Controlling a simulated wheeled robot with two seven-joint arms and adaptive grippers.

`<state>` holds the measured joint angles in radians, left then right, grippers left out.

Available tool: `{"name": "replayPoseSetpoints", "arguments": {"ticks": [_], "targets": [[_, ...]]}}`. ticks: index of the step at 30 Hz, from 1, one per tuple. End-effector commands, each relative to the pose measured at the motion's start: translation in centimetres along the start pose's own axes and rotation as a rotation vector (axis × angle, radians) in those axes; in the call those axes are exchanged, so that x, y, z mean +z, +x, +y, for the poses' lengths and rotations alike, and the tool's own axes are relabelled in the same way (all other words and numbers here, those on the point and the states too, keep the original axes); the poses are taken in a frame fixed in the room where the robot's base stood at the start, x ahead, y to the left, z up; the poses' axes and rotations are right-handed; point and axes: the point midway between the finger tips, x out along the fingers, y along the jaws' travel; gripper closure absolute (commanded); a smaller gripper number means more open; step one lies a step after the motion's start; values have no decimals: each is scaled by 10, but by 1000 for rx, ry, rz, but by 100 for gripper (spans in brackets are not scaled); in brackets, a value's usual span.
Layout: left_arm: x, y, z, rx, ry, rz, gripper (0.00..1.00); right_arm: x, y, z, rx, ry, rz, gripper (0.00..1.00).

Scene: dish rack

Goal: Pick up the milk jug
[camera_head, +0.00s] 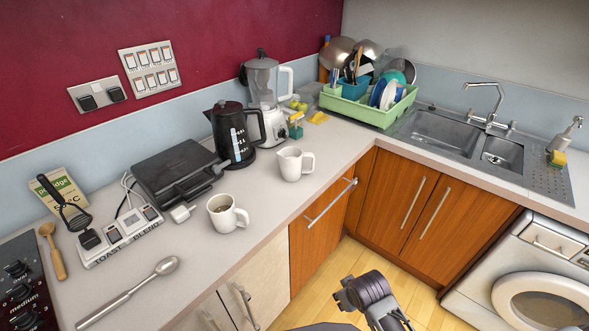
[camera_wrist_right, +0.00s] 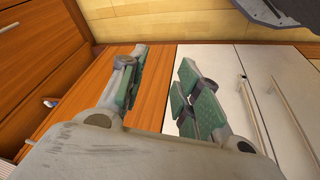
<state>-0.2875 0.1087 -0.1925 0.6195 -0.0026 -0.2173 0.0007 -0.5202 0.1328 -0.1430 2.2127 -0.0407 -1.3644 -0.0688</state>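The milk jug (camera_head: 292,163) is a small white jug with a handle on its right. It stands upright on the counter, in front of the black kettle. My right gripper (camera_head: 348,296) is low over the wooden floor in the head view, in front of the cabinets and well apart from the jug. In the right wrist view the right gripper (camera_wrist_right: 161,80) has its green-padded fingers apart with nothing between them. The wrist view shows cabinet fronts and floor, not the jug. My left gripper is not in view.
A white mug (camera_head: 224,214) stands left of the jug, nearer the counter edge. The black kettle (camera_head: 230,134) and a blender (camera_head: 264,95) stand behind the jug. A green dish rack (camera_head: 368,108) is by the sink (camera_head: 444,129). The counter right of the jug is clear.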

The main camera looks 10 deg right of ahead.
Motion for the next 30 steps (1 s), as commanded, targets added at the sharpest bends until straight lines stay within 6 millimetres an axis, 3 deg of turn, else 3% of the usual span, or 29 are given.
{"name": "replayPoseSetpoints", "arguments": {"ticks": [3,6,17,30], "targets": [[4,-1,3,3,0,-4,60,-18,-24,9,43,-84,40,67],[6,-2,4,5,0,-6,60,-32,-36,17,89,-171,70,67],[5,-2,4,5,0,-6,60,-87,-61,46,309,-556,164,67],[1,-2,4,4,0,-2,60,-184,-86,77,782,-1264,174,67]]}}
